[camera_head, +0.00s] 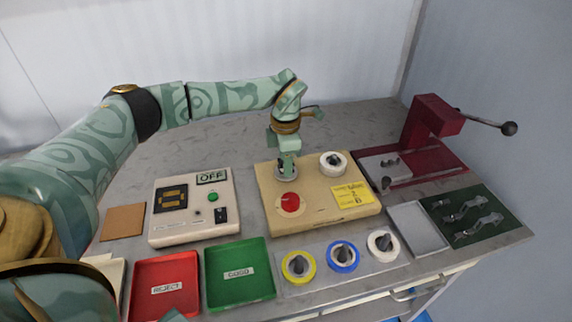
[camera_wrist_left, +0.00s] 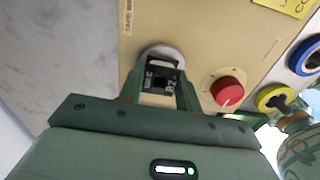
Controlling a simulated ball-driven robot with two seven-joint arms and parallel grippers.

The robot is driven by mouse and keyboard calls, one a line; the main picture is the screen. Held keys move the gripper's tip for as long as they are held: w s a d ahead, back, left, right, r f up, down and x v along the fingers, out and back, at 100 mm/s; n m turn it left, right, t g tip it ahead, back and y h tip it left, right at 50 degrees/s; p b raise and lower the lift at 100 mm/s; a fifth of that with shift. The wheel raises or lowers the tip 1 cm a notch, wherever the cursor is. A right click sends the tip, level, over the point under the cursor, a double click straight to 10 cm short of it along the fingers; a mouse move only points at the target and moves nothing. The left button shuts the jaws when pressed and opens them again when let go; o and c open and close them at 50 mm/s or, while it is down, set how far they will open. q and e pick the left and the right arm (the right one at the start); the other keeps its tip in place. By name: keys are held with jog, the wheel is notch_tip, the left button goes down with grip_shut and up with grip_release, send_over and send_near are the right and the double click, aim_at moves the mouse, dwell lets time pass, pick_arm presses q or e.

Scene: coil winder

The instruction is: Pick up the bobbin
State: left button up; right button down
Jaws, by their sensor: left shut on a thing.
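The tan coil winder (camera_head: 320,222) stands mid-table with a red knob (camera_head: 290,203) on its top. My left gripper (camera_head: 287,174) points down at the winder's back left, over a pale round disc. In the left wrist view the gripper (camera_wrist_left: 162,88) is shut on a small dark, square bobbin (camera_wrist_left: 160,76). The bobbin sits between the fingers, above the pale disc (camera_wrist_left: 165,52); whether it touches the disc is unclear. In the head view the fingers hide the bobbin.
A white spool (camera_head: 333,162) sits on the winder's back right. Yellow, blue and white spools (camera_head: 343,256) stand in front. Red (camera_head: 166,288) and green (camera_head: 239,275) trays lie front left, a tester (camera_head: 193,208) behind them. A red press (camera_head: 425,140) stands right.

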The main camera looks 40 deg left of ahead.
pick_arm(q)
jog(key=shift+w+a+r, duration=0.1)
jog(key=shift+a, duration=0.05)
